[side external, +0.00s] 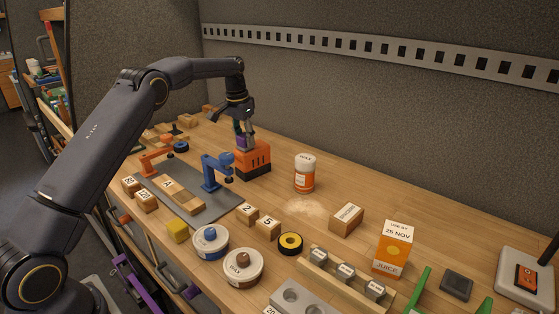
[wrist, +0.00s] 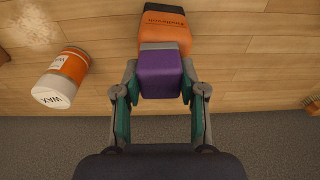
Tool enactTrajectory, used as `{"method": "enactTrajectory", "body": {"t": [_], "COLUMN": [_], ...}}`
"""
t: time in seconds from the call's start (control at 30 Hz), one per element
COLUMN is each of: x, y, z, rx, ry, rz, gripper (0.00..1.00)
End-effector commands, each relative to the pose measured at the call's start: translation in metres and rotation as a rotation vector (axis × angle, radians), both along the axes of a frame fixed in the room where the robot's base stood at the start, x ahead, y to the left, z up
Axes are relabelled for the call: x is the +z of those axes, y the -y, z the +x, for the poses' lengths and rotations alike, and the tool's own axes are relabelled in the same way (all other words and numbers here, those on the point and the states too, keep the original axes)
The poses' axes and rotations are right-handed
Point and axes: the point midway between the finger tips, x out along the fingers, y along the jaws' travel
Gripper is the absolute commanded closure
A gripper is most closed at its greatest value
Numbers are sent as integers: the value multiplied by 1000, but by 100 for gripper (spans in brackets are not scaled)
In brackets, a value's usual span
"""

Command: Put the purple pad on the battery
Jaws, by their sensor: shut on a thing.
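The purple pad (wrist: 160,76) is a small purple block between my gripper's fingers (wrist: 160,92) in the wrist view. My gripper (side external: 243,138) is shut on it. In the side view only a little of the pad (side external: 240,142) shows, as the fingers hide much of it. The battery (side external: 253,162) is an orange and black block standing on the bench, directly below my gripper. It also shows in the wrist view (wrist: 166,30), just beyond the pad. I cannot tell whether the pad touches the battery's top.
A white and orange wax bottle (side external: 305,174) stands right of the battery. A blue clamp (side external: 216,172) stands close on its left, on a grey mat (side external: 226,205). Numbered wooden blocks (side external: 248,213) and round tins (side external: 210,241) lie in front. A wall runs behind the bench.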

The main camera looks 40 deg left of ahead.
Motion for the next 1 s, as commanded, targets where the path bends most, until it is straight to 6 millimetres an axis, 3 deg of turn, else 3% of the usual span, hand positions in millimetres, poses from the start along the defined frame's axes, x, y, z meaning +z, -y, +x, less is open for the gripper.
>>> {"method": "enactTrajectory", "body": {"t": [0.07, 0.1, 0.3, 0.67, 0.77, 1.0], "x": [-3, -2, -2, 2, 13, 69], "y": [0, 0, 0, 0, 0, 0], "z": [0, 0, 0, 0, -1, -7], "rx": [0, 0, 0, 0, 0, 0], "ry": [-1, 0, -1, 0, 2, 4], "rz": [0, 0, 0, 0, 0, 1], "gripper": [94, 55, 34, 34, 34, 34]}}
